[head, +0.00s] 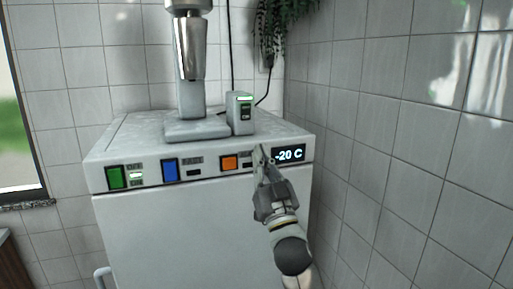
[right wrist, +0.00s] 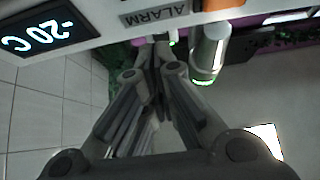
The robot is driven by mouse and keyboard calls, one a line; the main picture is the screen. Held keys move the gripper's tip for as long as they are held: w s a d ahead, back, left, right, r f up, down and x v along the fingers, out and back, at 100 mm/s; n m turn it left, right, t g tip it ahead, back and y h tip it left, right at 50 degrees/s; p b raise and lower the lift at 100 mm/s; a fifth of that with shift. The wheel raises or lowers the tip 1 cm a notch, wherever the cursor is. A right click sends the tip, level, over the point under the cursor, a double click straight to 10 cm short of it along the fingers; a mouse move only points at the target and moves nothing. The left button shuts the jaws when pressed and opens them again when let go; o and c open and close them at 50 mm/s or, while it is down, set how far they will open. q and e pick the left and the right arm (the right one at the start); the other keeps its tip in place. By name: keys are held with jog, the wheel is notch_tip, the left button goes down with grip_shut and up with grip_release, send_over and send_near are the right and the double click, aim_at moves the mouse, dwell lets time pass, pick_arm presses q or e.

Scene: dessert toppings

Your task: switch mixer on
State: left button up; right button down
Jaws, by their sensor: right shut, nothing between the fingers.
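The mixer (head: 183,128) stands upright on top of a white freezer, with a shiny metal cup (head: 188,48) on its column. At the right of its base is a small grey box (head: 240,115) with a lit green strip near its top. My right gripper (head: 261,150) is shut and empty in front of the freezer's panel, just left of the temperature display and below the grey box. In the right wrist view its fingertips (right wrist: 160,44) are together near the panel's edge; I cannot tell whether they touch anything. My left gripper is not in view.
The freezer (head: 190,225) has a green switch (head: 118,177), a blue switch (head: 171,169), an orange switch (head: 229,162) and a "-20 C" display (head: 289,153). A plant (head: 275,22) hangs behind. A tiled wall (head: 400,150) stands close on the right.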

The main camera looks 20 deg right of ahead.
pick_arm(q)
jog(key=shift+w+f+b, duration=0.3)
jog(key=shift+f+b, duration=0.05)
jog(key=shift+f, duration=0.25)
pick_arm(e)
jog(key=v, duration=0.3)
jog(key=shift+s+a, duration=0.1)
jog(key=shift+s, duration=0.1)
